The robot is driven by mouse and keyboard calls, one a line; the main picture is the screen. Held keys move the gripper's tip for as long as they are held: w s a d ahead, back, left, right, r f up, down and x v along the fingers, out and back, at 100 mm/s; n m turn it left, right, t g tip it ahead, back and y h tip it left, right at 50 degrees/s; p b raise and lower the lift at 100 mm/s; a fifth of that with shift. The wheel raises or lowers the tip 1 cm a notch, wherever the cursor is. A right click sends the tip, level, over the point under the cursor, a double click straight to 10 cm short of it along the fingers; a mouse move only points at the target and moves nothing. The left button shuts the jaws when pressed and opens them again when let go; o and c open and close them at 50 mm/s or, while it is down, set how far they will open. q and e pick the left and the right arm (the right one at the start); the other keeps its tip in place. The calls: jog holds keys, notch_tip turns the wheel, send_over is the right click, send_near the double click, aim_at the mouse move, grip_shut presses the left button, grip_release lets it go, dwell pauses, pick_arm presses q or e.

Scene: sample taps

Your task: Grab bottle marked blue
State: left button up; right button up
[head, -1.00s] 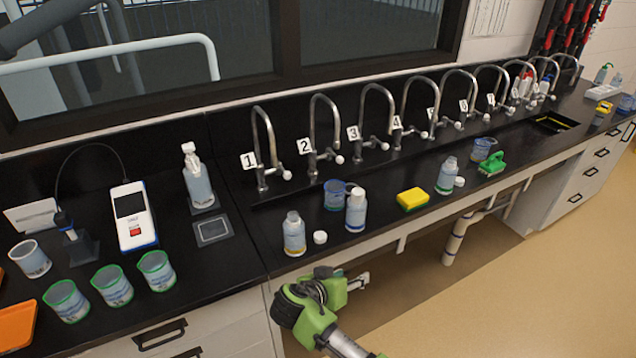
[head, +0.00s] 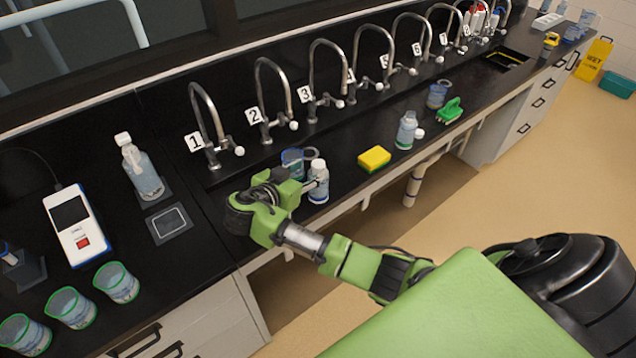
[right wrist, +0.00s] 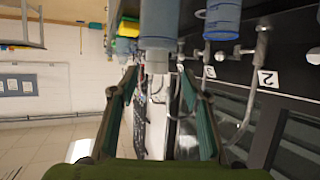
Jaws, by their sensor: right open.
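The blue-marked bottle (head: 318,184), pale with a white cap and a blue band at its base, stands upright near the counter's front edge. My right gripper (head: 305,186) is open just left of it, its fingers pointing at it. In the right wrist view the bottle (right wrist: 158,22) shows upside down, its cap lined up with the gap between the spread fingers (right wrist: 157,75); I cannot tell whether they touch it. The green-banded bottle (head: 406,131) stands farther right. The yellow-banded bottle is hidden behind my right gripper. My left gripper is out of view.
A blue beaker (head: 293,163) stands close behind the bottle. A yellow sponge (head: 374,158) and a green brush (head: 450,110) lie to the right. Numbered taps (head: 211,125) line the back. Green-rimmed beakers (head: 117,283) and a meter (head: 76,227) are at left.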

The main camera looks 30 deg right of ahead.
aim_at(319, 164)
jog(key=shift+w+d+r+p, duration=0.1)
jog(key=shift+w+d+p, duration=0.05)
jog(key=shift+d+p, duration=0.45)
jog(key=shift+w+d+r+p, duration=0.1)
jog(key=shift+d+p, duration=0.4)
jog(key=shift+p, duration=0.1)
jog(key=p+x, duration=0.1)
jog(key=x, duration=0.2)
jog(key=shift+s, duration=0.1)
jog(key=shift+d+f, duration=0.1)
jog(key=shift+f, duration=0.1)
jog(key=shift+c, duration=0.7)
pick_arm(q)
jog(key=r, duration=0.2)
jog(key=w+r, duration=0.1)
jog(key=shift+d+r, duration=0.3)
pick_arm(e)
grip_shut()
